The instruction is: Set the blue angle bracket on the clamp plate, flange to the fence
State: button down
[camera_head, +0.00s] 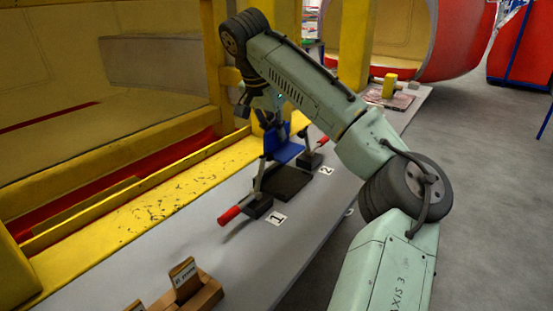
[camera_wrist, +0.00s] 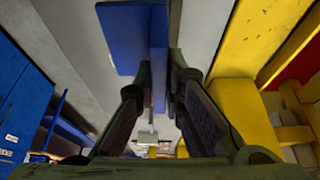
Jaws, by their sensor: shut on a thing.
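The blue angle bracket (camera_head: 287,151) hangs from my gripper (camera_head: 271,122) in the head view, one leg upright and the other roughly level. It appears over the dark clamp plate (camera_head: 288,183), and a gap seems to show between them. In the wrist view my gripper (camera_wrist: 161,72) is shut on the upright leg of the bracket (camera_wrist: 125,42), with the wide leg reaching left. Clamp 1 with a red handle (camera_head: 231,214) stands at the plate's near end, and clamp 2 (camera_head: 311,158) at its far end. I cannot make out the fence clearly.
The clamps stand on a long grey bench (camera_head: 235,245). A yellow frame (camera_head: 150,205) runs along its left side. A yellow object (camera_head: 389,86) stands at the far end. Grey floor lies right.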

aim_at(273, 149)
jog(key=shift+f+p, duration=0.35)
jog(key=shift+f, duration=3.25)
jog(key=shift+f, duration=0.15)
jog(key=c, duration=1.7)
grip_release()
jog(key=b+v, duration=0.1)
jog(key=v, duration=1.1)
